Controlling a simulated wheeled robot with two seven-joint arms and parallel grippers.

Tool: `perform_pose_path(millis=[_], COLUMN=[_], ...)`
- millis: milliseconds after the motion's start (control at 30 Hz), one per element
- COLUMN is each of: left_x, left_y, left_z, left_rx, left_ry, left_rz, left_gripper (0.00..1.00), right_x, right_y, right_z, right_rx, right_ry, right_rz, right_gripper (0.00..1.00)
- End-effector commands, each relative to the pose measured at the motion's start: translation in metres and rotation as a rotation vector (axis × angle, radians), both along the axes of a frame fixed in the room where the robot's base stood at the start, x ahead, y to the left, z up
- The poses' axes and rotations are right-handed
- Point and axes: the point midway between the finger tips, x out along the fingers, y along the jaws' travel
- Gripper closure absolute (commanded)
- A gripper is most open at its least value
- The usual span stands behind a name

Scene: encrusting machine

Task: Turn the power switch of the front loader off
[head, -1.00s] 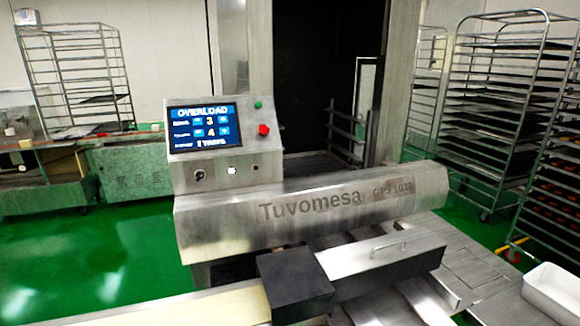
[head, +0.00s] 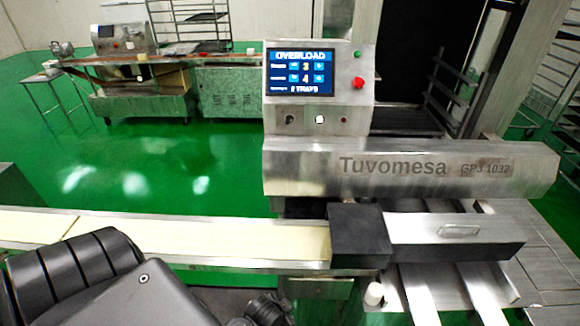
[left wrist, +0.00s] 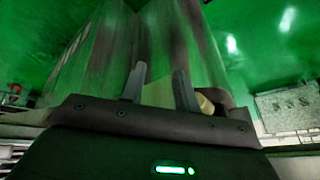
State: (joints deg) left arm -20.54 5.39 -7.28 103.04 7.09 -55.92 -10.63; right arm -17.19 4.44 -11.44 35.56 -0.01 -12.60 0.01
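The steel Tuvomesa machine (head: 410,168) stands right of centre in the head view. Its control box carries a lit screen (head: 299,73) reading "OVERLOAD". Below the screen is a small dark rotary switch (head: 290,119), beside a white button (head: 319,119). Which way the switch points is too small to tell. A red button (head: 358,83) and a green one sit right of the screen. My black left arm fills the lower left, well short of the control box. My left gripper (left wrist: 159,70) shows in the left wrist view, fingers apart and empty. My right gripper is out of view.
A pale conveyor belt (head: 200,234) runs across the front, ending at a black block (head: 359,235). A steel bench (head: 140,98) and a rack (head: 190,20) stand behind. The green floor (head: 150,160) between bench and conveyor is clear.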

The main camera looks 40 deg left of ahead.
Motion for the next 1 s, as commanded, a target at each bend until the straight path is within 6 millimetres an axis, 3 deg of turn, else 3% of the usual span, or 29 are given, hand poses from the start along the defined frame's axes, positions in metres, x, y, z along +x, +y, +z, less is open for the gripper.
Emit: perform_pose_path(millis=[33, 100, 367, 467, 767, 1000], left_x=[0.009, 0.017, 0.036, 0.051, 0.154, 0.222], left_y=[0.001, 0.003, 0.010, 0.017, 0.073, 0.134], left_z=[0.035, 0.068, 0.174, 0.217, 0.292, 0.363], left_rx=[0.000, 0.002, 0.007, 0.024, 0.231, 0.509], left_ry=[-0.030, -0.061, -0.172, -0.248, -0.571, -0.780], left_rz=[-0.001, 0.000, -0.003, -0.006, 0.024, 0.118], left_gripper=[0.69, 0.69, 0.69, 0.69, 0.69, 0.69], right_x=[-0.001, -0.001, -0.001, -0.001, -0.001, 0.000], right_y=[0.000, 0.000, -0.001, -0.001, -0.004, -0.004], right_z=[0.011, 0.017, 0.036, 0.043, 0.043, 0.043], right_rx=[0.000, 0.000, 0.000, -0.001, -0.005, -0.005], right_ry=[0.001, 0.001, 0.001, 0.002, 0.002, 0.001], right_rz=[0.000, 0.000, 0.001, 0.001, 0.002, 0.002], right_gripper=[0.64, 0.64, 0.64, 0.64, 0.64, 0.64])
